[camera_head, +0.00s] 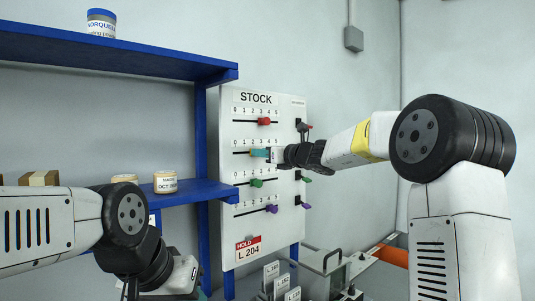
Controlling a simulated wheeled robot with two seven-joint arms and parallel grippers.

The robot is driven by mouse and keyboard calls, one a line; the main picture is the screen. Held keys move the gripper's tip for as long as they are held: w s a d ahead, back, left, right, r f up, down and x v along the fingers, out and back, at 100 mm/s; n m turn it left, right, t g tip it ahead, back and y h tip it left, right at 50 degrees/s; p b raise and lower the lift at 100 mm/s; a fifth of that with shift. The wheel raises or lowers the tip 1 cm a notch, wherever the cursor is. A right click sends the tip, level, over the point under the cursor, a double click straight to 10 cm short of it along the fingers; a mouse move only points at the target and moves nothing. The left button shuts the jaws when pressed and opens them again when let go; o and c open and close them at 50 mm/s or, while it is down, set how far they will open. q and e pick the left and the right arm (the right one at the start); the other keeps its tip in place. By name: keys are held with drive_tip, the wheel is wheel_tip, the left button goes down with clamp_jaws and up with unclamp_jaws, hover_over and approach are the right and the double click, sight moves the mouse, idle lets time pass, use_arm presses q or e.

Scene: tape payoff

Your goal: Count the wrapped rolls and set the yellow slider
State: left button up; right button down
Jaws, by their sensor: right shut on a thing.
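A white STOCK board (240,215) stands in the middle with numbered slots and coloured sliders. My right gripper (272,155) reaches in from the right and is shut on this slider, partly covering the row. I make out no yellow slider. Other rows hold a red slider (264,121), a green slider (257,183) and a purple slider (272,209). My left gripper (186,277) is low at the left, apart from the board; its fingers are unclear. I cannot make out wrapped rolls for certain.
A blue shelf (150,63) at the left holds a labelled jar (101,23) on top. Its lower board (208,190) holds a jar (165,182) and a brown item (40,178). Small L-number cards (271,271) stand below the board, beside a grey handled box (322,272).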

drive_tip(key=c, duration=1.1)
unclamp_jaws()
drive_tip(key=shift+c, duration=0.2)
drive_tip(key=v, duration=0.7)
drive_tip(key=shift+s+d, duration=0.25)
drive_tip(key=shift+s, duration=0.05)
